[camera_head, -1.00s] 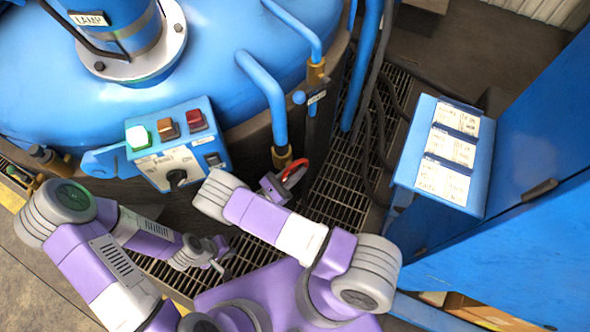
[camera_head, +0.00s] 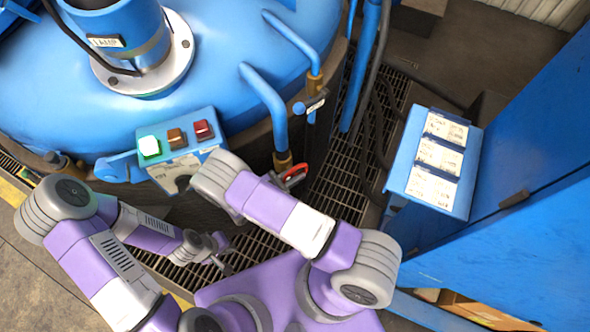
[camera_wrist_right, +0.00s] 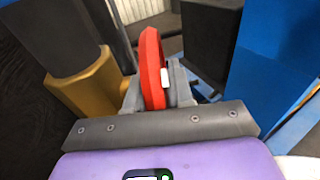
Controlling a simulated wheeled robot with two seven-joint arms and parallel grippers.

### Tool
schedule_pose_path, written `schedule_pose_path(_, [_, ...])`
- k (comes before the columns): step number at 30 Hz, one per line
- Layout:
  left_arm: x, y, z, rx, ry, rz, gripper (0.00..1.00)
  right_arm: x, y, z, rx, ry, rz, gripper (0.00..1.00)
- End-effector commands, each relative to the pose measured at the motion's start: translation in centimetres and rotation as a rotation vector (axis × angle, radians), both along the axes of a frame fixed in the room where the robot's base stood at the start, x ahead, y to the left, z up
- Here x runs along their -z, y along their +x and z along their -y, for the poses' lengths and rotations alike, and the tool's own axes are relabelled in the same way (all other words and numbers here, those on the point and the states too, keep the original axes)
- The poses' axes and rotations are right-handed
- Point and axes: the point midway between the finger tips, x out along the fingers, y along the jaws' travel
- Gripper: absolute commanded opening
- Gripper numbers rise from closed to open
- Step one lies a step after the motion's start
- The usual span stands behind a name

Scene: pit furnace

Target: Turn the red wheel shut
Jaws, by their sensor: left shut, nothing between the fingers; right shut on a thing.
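The red wheel (camera_head: 295,174) shows as a small red piece at the foot of a blue pipe in the head view, partly hidden by my right arm. In the right wrist view the red wheel (camera_wrist_right: 153,68) is seen nearly edge-on, with a white mark on its side. My right gripper (camera_wrist_right: 158,92) is shut on the wheel's rim, grey fingers on both sides of it. In the head view the right gripper is mostly hidden behind my arm. My left gripper (camera_head: 222,257) is shut and empty, low over the floor grating, away from the wheel.
A control box (camera_head: 180,150) with a lit green lamp stands left of the wheel on the blue furnace (camera_head: 60,80). A brass fitting (camera_wrist_right: 88,85) is close left of the wheel. A label stand (camera_head: 412,165) and blue cabinet (camera_head: 540,170) are on the right. Floor grating (camera_head: 335,170) lies between.

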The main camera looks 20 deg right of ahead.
Motion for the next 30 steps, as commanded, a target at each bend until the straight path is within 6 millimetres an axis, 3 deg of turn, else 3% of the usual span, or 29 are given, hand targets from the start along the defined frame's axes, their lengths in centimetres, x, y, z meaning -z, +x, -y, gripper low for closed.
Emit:
schedule_pose_path(3, [-1.7,0.0,0.0,0.0,0.0,0.0,0.0,-0.6,0.0,0.0,0.003,0.109,-0.026,0.0])
schedule_pose_path(12, [-4.0,0.0,0.0,0.0,0.0,0.0,0.0,-0.5,0.0,0.0,0.002,0.371,-0.088,0.0])
schedule_pose_path(30, [-5.3,0.0,0.0,0.0,0.0,0.0,0.0,-0.1,0.0,0.1,0.001,0.641,-0.153,0.0])
